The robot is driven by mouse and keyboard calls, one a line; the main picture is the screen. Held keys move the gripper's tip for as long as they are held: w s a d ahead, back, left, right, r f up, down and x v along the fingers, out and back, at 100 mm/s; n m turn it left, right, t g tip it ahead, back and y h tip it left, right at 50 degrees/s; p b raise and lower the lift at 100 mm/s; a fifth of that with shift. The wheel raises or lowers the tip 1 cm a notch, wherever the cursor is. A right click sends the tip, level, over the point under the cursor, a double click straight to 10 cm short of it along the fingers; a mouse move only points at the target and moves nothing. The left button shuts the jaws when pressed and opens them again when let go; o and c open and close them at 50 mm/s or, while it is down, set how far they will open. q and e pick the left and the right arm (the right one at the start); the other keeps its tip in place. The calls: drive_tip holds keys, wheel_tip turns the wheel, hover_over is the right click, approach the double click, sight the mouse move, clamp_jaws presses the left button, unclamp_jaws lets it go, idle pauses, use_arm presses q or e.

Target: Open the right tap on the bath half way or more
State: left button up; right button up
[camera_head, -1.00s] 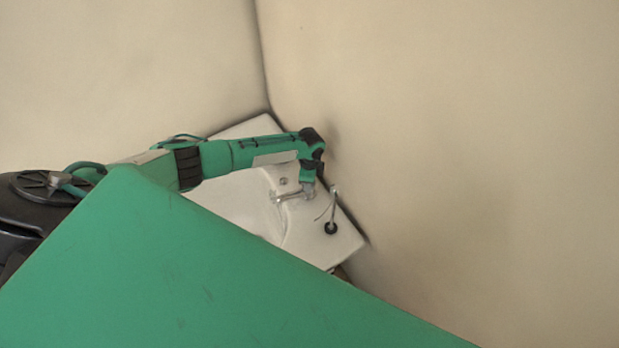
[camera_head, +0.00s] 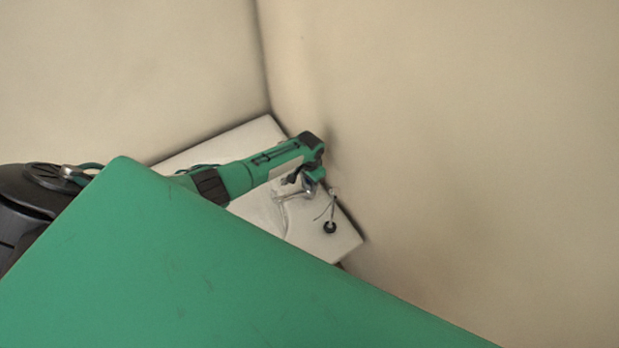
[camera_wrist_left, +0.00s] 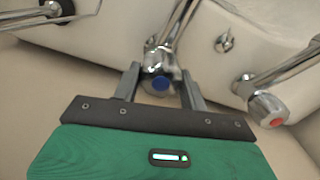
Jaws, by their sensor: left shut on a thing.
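The white bath (camera_head: 345,243) sits in the corner, with chrome fittings (camera_head: 296,193) at its near end. My left gripper (camera_head: 314,182) reaches over these from the left, and the arm and hand hide part of them. In the left wrist view, my left gripper (camera_wrist_left: 161,74) has one finger on each side of a round chrome tap handle with a blue cap (camera_wrist_left: 161,85) and is shut on it. Another chrome tap with a red cap (camera_wrist_left: 270,108) stands to the right in that view, apart from the fingers. My right gripper is not in view.
A black round fitting (camera_head: 330,227) with a thin chrome upright lies on the bath rim near the hand. The beige wall (camera_head: 450,150) rises close to the hand's right.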

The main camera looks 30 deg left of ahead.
use_arm(q)
drive_tip(key=shift+a+n+p, duration=0.1)
drive_tip(key=shift+n+p, duration=0.7)
drive_tip(key=shift+n, duration=1.5)
drive_tip(key=o, duration=1)
drive_tip(key=shift+r, duration=0.35)
wheel_tip(320, 180, up, 13)
